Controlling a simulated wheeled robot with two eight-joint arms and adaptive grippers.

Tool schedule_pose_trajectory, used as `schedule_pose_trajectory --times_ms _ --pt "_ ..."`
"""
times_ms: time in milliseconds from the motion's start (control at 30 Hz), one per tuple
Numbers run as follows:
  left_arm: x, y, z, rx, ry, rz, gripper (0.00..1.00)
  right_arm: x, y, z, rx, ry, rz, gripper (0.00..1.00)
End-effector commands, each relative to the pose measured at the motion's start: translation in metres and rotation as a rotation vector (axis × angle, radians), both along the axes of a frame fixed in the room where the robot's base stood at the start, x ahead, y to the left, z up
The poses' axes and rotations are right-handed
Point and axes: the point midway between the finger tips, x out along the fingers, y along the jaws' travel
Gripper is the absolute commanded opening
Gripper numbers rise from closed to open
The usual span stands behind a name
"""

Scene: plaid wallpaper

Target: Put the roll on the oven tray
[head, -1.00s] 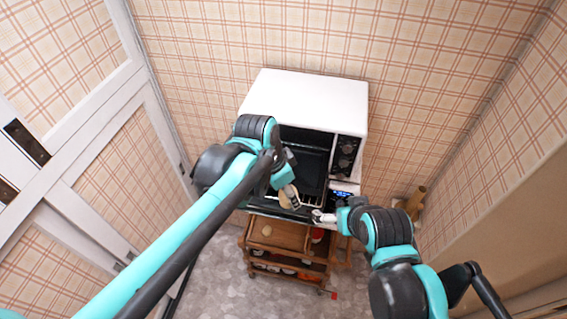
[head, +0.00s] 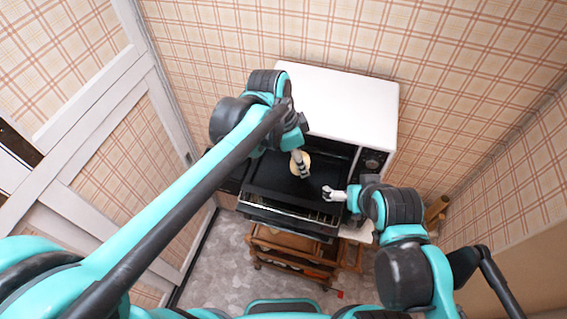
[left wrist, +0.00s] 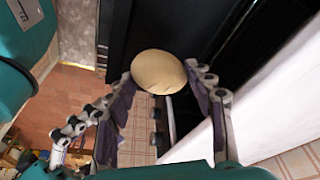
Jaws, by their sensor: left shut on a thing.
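The roll (head: 306,158) is a round, pale tan piece, held between the fingers of my left gripper (head: 298,163). In the left wrist view the fingers grip the roll (left wrist: 158,70) from both sides. It is over the dark, flat oven tray (head: 270,180) at the front of the white oven (head: 338,100); I cannot tell whether it touches the tray. My right gripper (head: 328,193) is at the right edge of the tray, near the oven's front. Its fingers are too small to tell whether they are open or shut.
The oven's control panel with knobs (head: 373,160) is right of the opening. A wooden cart (head: 285,240) stands below the oven front. White-framed panels (head: 90,120) are at left and a plaid wall (head: 440,70) is behind.

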Motion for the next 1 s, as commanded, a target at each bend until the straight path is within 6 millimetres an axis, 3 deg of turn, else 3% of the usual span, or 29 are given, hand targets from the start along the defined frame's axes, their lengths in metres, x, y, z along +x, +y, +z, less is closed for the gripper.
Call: schedule_pose_trajectory --times_ms 33,100,300,467,733,1000 --pt "0.01 0.011 -0.014 0.0 0.0 0.007 0.25 0.0 0.0 -0.012 0.0 0.0 0.0 1.0" --pt "0.021 0.023 -0.024 0.0 0.001 0.006 0.25 0.0 0.0 -0.019 0.0 0.0 0.0 1.0" --pt "0.041 0.046 -0.04 -0.001 0.0 0.002 0.25 0.0 0.0 -0.03 0.0 0.0 0.0 1.0" --pt "0.045 0.051 -0.046 0.0 0.001 0.0 0.25 0.0 0.0 -0.033 0.0 0.0 0.0 1.0" --pt "0.045 0.05 -0.084 0.0 0.001 0.0 0.25 0.0 0.0 -0.059 0.0 0.0 0.0 1.0" --pt "0.045 0.05 -0.082 0.0 0.001 0.0 0.25 0.0 0.0 -0.057 0.0 0.0 0.0 1.0"
